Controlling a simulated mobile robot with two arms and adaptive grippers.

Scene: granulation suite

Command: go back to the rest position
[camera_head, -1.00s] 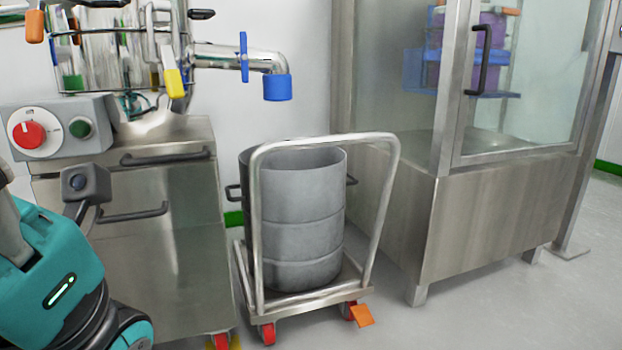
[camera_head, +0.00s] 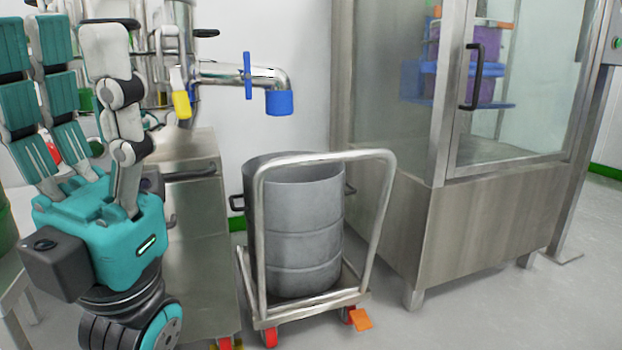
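My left gripper (camera_head: 78,32) is at the left of the head view, pointing up. Its teal and white fingers stand apart with nothing held between them, so it is open. It is in front of the steel cabinet and hides much of the control box there. My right gripper is not in view.
A grey drum (camera_head: 298,235) stands on a steel trolley (camera_head: 312,310) with a tall push handle. A pipe with a blue-capped outlet (camera_head: 278,102) hangs above and behind it. A steel cabinet (camera_head: 190,245) is behind my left arm. A glass-fronted enclosure (camera_head: 480,220) stands right.

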